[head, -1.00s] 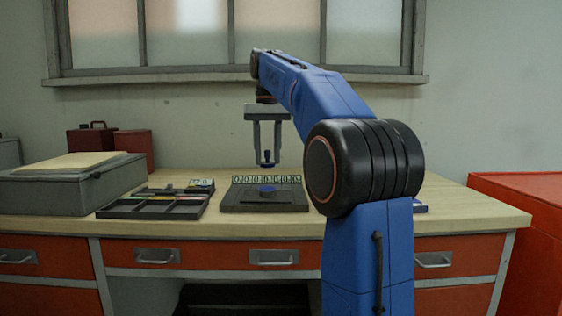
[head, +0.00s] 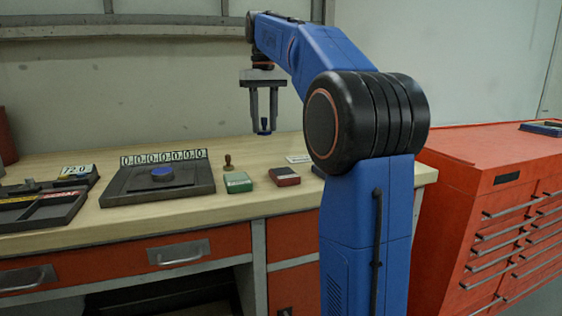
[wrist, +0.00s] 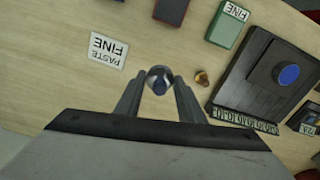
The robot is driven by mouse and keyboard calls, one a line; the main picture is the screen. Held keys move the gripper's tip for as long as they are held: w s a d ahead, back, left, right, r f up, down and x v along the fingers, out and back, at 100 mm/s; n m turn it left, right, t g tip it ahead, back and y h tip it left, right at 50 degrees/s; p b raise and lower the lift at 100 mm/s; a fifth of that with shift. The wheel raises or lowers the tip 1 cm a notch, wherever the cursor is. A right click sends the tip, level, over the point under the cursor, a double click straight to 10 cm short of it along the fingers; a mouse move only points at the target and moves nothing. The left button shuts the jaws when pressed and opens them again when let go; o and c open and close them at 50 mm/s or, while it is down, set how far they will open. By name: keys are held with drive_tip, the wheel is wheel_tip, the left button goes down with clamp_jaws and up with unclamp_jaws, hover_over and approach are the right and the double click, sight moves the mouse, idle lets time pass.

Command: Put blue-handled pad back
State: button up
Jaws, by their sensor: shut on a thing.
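My gripper (head: 263,112) is shut on the blue-handled pad (head: 264,128), held upright above the bench. A white card reading PASTE FINE (wrist: 103,47) lies on the bench, left of the gripper in the wrist view. In the head view the card (head: 299,159) lies partly beside my arm. A maroon box (head: 284,177) and a green box (head: 238,182) stand left of the card.
A dark plate with a blue disc (head: 163,173) and a row of number tiles (head: 163,157) lies further left. A small brass stamp (head: 228,162) stands near the green box. A divided tray (head: 40,208) is at far left. A red drawer cabinet (head: 490,210) stands right.

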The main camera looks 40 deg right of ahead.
sight(266, 130)
drive_tip(key=f, duration=0.5)
drive_tip(key=shift+s+d, duration=0.1)
drive_tip(key=shift+d, duration=0.1)
drive_tip(key=shift+a+f, duration=0.1)
drive_tip(key=shift+f, duration=2.25)
drive_tip(key=o, duration=0.9)
drive_tip(key=shift+f, duration=0.1)
drive_tip(key=shift+o, duration=0.2)
wheel_tip(266, 130, up, 12)
drive_tip(key=shift+r, duration=0.1)
